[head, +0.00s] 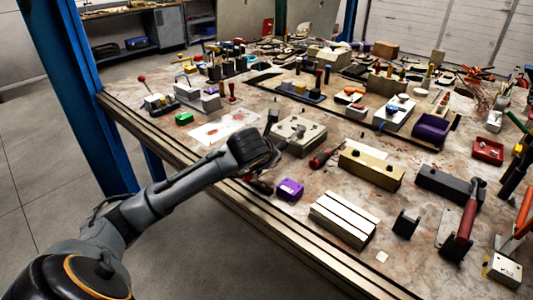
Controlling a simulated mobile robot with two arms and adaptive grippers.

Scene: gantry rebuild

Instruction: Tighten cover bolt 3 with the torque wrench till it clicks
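My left arm reaches in from the lower left over the table's near edge. Its dark wrist is beside a beige block with holes and small dark fittings on top (302,133), which looks like the covered housing. My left gripper (275,145) is mostly hidden behind the wrist, so its fingers and anything in them cannot be made out. A red and black handled tool (324,157) lies just right of the block; I cannot tell if it is the torque wrench. Bolt 3 is too small to pick out. My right gripper is not in view.
A purple block (290,189), a slotted pale block (344,218) and a brass-coloured block (371,169) lie near the wrist.

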